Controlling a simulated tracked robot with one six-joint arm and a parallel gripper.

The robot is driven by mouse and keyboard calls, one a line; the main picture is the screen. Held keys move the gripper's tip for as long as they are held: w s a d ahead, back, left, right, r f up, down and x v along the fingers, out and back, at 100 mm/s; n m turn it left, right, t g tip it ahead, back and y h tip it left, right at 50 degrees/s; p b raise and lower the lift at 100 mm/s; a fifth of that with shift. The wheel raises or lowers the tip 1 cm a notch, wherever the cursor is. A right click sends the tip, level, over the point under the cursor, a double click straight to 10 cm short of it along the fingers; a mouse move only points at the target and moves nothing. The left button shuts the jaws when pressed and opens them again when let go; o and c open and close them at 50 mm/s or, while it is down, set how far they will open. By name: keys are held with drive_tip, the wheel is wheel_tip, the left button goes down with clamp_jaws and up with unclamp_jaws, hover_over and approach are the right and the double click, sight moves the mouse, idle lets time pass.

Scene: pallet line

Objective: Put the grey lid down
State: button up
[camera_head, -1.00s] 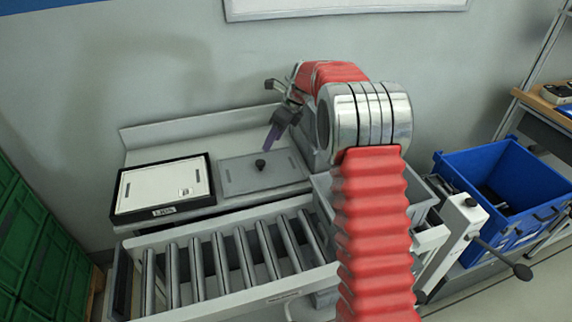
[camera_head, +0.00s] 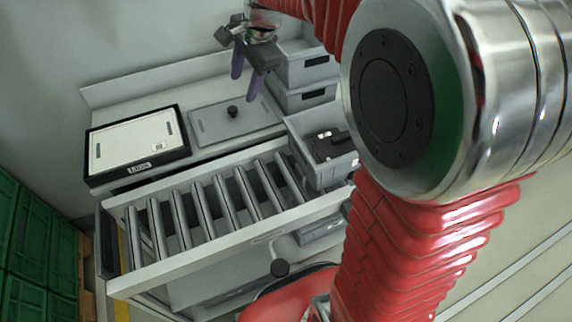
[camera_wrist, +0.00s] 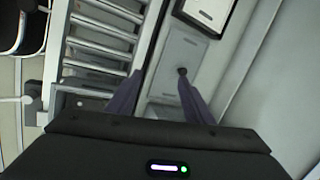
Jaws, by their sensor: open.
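The grey lid (camera_head: 217,123) lies flat on the bench, with a black knob (camera_head: 232,111) in its middle. It also shows in the wrist view (camera_wrist: 176,55), beyond my fingers. My gripper (camera_head: 243,78) is open and empty, above the bench at the back right of the lid and apart from it. In the wrist view its two purple fingers (camera_wrist: 158,95) are spread, and the right finger's tip appears close to the knob in the picture. Nothing is between the fingers.
A black-edged tray with a white lid (camera_head: 134,144) lies left of the grey lid. A roller conveyor (camera_head: 205,211) runs in front, with a grey crate (camera_head: 319,176) holding a dark item at its right end. Stacked grey crates (camera_head: 307,70) stand right of my gripper. Green crates (camera_head: 30,235) stand at left.

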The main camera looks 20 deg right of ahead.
drive_tip(key=s+f+n+t+h, duration=0.1)
drive_tip(key=s+f+n+h, duration=0.1)
drive_tip(key=s+n, duration=1.3)
drive_tip(key=s, duration=1.1)
drive_tip(key=shift+a+t, duration=0.3)
drive_tip(key=shift+a, duration=0.1)
drive_tip(key=shift+c, duration=0.2)
